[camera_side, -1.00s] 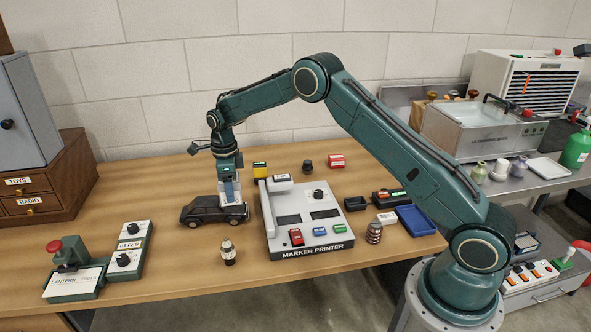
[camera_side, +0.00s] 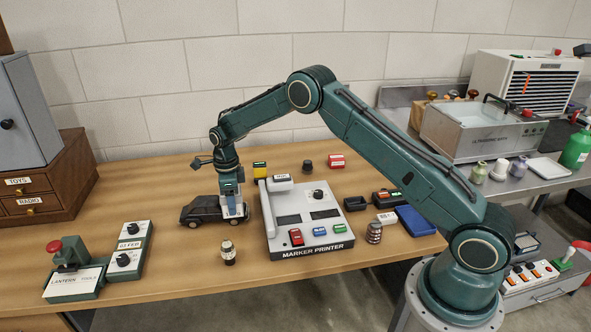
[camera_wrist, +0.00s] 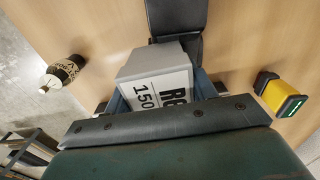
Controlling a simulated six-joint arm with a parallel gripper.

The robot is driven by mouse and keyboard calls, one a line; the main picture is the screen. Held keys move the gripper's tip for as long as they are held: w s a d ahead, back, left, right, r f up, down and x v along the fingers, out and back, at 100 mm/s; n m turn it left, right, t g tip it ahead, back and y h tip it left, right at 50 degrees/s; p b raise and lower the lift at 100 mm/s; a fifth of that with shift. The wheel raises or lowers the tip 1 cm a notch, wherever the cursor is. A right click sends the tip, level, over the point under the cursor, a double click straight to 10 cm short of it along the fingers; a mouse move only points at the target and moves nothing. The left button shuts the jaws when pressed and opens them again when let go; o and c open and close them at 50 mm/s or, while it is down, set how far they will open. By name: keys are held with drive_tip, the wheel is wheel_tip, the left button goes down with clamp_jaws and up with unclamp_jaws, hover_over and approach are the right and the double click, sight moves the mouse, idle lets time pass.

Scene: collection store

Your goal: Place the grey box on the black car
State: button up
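The black car (camera_side: 200,209) stands on the wooden table, left of the marker printer. It also shows at the top of the wrist view (camera_wrist: 178,18). The grey box (camera_wrist: 158,72), with a white label reading "150", sits between the blue fingers of my gripper (camera_wrist: 160,95) in the wrist view. The fingers flank it on both sides and appear shut on it. In the side view, my gripper (camera_side: 234,207) is low at the car's right end, with the pale box (camera_side: 239,211) overlapping it. I cannot tell whether box and car touch.
A small labelled jar (camera_side: 228,252) stands in front of the car. The marker printer (camera_side: 308,222) is close on the right, with a yellow block (camera_side: 260,170) behind its left side. A blue tray (camera_side: 415,221) lies farther right.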

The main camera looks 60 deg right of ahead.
drive_tip(key=o, duration=0.4)
drive_tip(key=shift+o, duration=0.2)
drive_tip(key=shift+r, duration=0.15)
wheel_tip(320, 180, up, 11)
drive_tip(key=shift+r, duration=0.5)
idle(0.4)
